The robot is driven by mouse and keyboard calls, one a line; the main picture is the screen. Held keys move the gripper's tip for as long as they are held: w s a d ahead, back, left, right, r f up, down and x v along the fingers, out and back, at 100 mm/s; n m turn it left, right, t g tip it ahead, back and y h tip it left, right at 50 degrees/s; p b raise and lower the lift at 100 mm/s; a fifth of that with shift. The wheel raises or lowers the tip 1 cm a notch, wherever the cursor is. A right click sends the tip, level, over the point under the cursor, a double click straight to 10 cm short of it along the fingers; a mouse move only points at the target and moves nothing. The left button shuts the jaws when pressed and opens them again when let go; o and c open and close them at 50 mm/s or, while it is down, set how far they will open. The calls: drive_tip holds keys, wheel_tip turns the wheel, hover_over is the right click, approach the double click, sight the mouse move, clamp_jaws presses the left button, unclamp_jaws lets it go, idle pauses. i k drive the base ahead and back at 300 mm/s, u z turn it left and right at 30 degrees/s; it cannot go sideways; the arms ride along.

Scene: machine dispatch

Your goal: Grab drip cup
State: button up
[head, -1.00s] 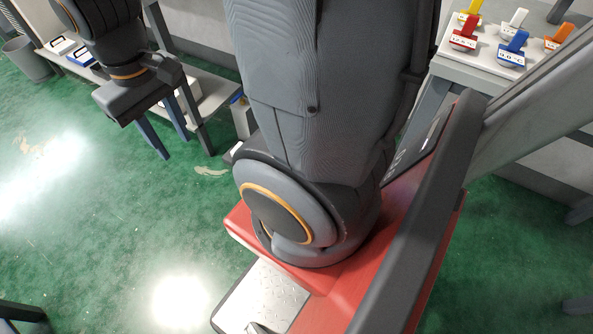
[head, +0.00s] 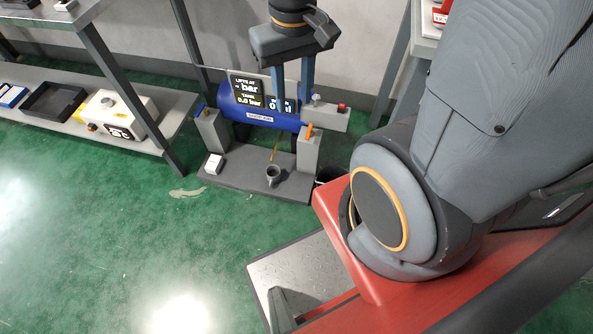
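A small grey cup (head: 272,175), which looks like the drip cup, stands on the dark base plate (head: 235,172) of the compressor, below a thin yellow spout. My gripper (head: 292,108) points down with its two blue-grey fingers apart and nothing between them. In the picture it is above and slightly right of the cup, in front of the blue tank (head: 240,108). It is clear of the cup; its exact distance from the tank is hard to tell. The fingers partly cover the tank's display panels.
Grey posts (head: 309,150) flank the cup, the right one with an orange lever. A white block (head: 214,163) lies on the plate's left. A dark bin (head: 330,176) is partly hidden by my red base. A shelf (head: 165,135) holds a yellow-white box and trays.

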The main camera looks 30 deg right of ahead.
sight(273, 172)
drive_tip(key=u, duration=1.7)
drive_tip(key=k, duration=0.95)
drive_tip(key=z, duration=0.2)
